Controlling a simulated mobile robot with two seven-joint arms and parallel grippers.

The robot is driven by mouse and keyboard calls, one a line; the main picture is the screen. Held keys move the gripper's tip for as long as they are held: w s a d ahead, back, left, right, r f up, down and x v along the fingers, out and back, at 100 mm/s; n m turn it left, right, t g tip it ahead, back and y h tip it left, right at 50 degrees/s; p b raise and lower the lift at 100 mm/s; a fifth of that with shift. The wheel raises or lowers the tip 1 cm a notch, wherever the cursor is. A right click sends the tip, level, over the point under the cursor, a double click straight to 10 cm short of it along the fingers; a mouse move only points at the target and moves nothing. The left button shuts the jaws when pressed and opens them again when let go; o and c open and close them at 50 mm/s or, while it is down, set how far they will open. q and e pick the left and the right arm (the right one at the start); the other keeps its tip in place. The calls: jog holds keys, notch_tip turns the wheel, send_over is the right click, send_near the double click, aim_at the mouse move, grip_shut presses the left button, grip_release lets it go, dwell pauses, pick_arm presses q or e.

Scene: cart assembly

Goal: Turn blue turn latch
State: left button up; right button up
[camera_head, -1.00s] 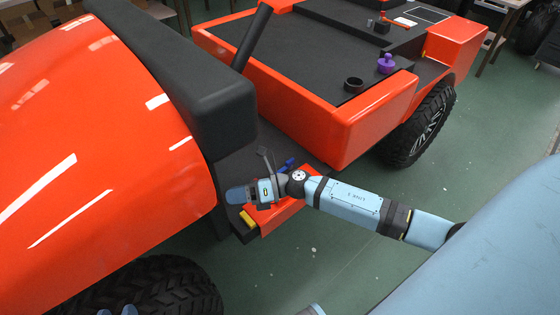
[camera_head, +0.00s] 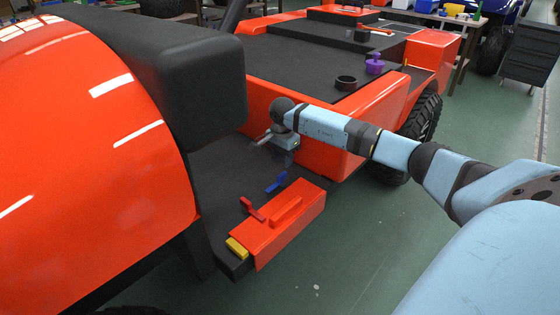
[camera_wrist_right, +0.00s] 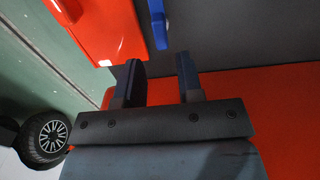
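The blue turn latch (camera_head: 276,182) sits on the dark cart deck, beside the far end of a red box (camera_head: 300,232). In the right wrist view the blue latch (camera_wrist_right: 159,24) is at the top, ahead of the fingers and apart from them. My right gripper (camera_head: 262,139) is above the deck, farther back than the latch. In the wrist view its two fingers (camera_wrist_right: 160,80) are spread with nothing between them. My left gripper is not in view.
A red latch (camera_head: 252,208) and a yellow block (camera_head: 237,247) are beside the red box. The black cab block (camera_head: 200,85) rises at left. A black ring (camera_head: 346,83) and a purple knob (camera_head: 374,63) are on the rear bed.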

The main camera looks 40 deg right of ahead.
aim_at(282, 174)
notch_tip(282, 174, down, 4)
jog(key=b, duration=0.2)
jog(key=shift+a+f+b, duration=0.1)
jog(key=shift+f+b, duration=0.15)
jog(key=shift+b, duration=0.05)
jog(key=shift+f+b, duration=0.4)
jog(key=shift+f, duration=0.6)
jog(key=c, duration=0.6)
jog(key=shift+o, duration=0.2)
jog(key=shift+r+n, duration=0.1)
jog(key=shift+n, duration=1.7)
jog(key=n, duration=0.5)
jog(key=shift+n, duration=0.3)
jog(key=n, duration=0.3)
jog(key=shift+n, duration=0.4)
jog(key=n, duration=0.4)
jog(key=shift+n, duration=0.3)
jog(key=o, duration=0.8)
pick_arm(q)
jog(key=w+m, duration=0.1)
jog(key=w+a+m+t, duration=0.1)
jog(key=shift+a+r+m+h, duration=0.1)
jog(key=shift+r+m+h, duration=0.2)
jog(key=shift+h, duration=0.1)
